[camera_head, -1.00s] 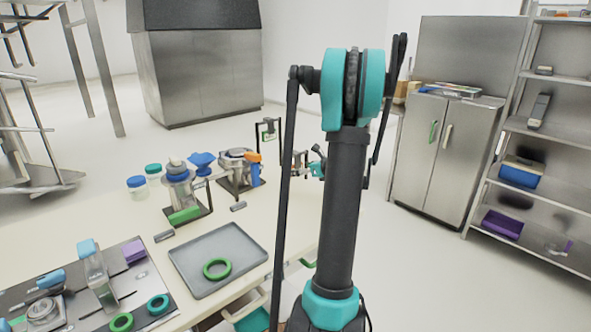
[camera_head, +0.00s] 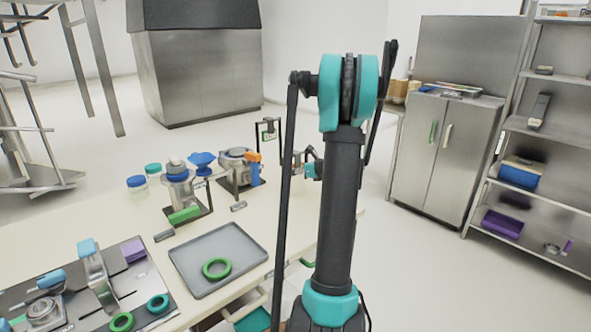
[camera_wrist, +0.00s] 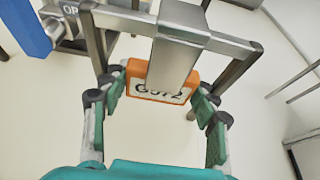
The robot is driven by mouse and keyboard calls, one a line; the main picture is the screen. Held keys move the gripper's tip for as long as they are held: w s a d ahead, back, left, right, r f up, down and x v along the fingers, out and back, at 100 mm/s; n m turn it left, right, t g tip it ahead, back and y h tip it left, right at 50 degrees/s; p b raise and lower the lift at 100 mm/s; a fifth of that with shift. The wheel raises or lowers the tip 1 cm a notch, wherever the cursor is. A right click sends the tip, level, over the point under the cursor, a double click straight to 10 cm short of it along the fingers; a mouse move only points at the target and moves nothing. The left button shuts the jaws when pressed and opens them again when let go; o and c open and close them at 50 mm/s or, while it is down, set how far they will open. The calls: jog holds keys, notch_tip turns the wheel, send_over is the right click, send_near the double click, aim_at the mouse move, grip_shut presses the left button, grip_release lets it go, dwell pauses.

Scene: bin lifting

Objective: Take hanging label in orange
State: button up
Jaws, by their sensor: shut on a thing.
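An orange label (camera_wrist: 143,90) with a white face and dark printed characters hangs upright in the wrist view. A broad metal strip (camera_wrist: 177,62) crosses in front of its middle and hides part of it. My gripper (camera_wrist: 160,92) has its green-padded fingers at the label's left and right edges and is shut on it. In the head view my gripper (camera_head: 301,167) is small, at the far right of the table, partly behind my arm; the label is too small to make out clearly there.
A metal frame (camera_wrist: 108,42) surrounds the label above and at both sides. A blue part (camera_wrist: 25,27) is close at the upper left. On the table stand an orange-topped blue device (camera_head: 254,168), a grey tray (camera_head: 188,262) and jars (camera_head: 137,186).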

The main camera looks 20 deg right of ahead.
jog(key=shift+s+d+r, duration=0.25)
jog(key=shift+s+r, duration=0.2)
jog(key=shift+r, duration=0.05)
jog(key=v, duration=0.5)
jog(key=r+v, duration=0.1)
jog(key=v, duration=0.8)
jog(key=shift+r, duration=0.4)
jog(key=shift+c, duration=1)
jog(key=shift+s, duration=0.15)
jog(key=s+d, duration=0.2)
jog(key=s, duration=0.4)
jog(key=shift+d, duration=0.15)
jog(key=shift+s, duration=0.1)
